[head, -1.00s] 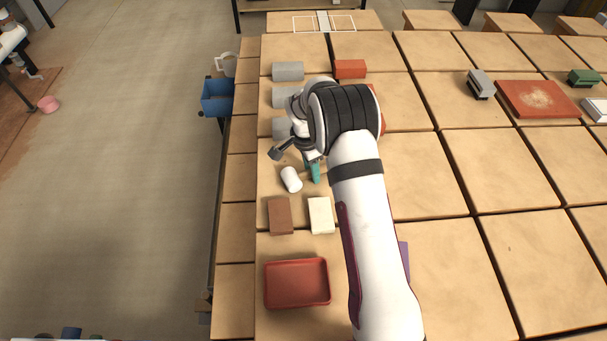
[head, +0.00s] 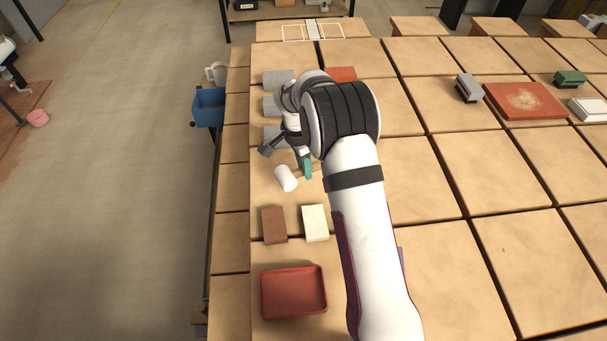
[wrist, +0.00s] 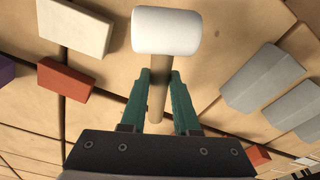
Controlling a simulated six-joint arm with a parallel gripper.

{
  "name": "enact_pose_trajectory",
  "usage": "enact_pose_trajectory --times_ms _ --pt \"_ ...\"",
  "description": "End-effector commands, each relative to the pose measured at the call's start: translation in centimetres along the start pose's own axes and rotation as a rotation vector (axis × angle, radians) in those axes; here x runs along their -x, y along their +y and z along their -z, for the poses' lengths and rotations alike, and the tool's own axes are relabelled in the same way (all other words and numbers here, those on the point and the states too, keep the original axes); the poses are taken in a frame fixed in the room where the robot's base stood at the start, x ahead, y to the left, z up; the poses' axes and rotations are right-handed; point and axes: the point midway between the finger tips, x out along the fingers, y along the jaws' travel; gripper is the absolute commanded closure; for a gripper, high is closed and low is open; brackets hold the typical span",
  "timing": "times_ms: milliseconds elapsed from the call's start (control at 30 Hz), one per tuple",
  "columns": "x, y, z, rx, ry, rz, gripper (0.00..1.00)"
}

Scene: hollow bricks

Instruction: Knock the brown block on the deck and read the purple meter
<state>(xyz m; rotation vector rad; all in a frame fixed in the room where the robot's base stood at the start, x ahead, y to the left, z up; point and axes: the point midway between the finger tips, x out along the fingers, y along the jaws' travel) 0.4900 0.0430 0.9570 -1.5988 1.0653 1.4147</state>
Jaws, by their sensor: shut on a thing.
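My gripper (wrist: 158,90) is shut on the wooden handle (wrist: 158,100) of a mallet with a white cylindrical head (wrist: 166,31). The mallet head also shows in the head view (head: 285,178), on the far side of the brown block. I cannot tell how high it is above the deck. The brown block (head: 274,225) lies flat beside a cream block (head: 315,223). A purple thing (wrist: 5,70) shows at the left edge of the wrist view, and my arm hides most of it in the head view. I cannot read any meter face.
A red tray (head: 293,307) sits in front of the brown block. Several grey bricks (head: 278,79) stand beyond the mallet. A red-brown brick (wrist: 65,78) lies beside the cream block. A blue bin (head: 209,107) hangs at the left edge.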

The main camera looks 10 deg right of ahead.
Motion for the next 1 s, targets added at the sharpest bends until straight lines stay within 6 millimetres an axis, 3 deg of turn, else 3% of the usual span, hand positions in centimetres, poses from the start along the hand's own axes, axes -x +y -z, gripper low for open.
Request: enact_pose_trajectory --times_ms 333,533,667,900,1000 --pt "4.1 6.2 6.1 -0.005 0.001 -0.001 1.0" --pt "5.5 8.3 7.9 -0.001 0.005 -0.002 1.0" --pt "5.9 8.2 5.3 0.01 0.053 -0.005 1.0" --pt "6.8 7.6 -4.0 0.031 0.245 -0.013 1.0" --pt "7.2 7.6 -6.6 0.039 0.305 -0.013 1.0"
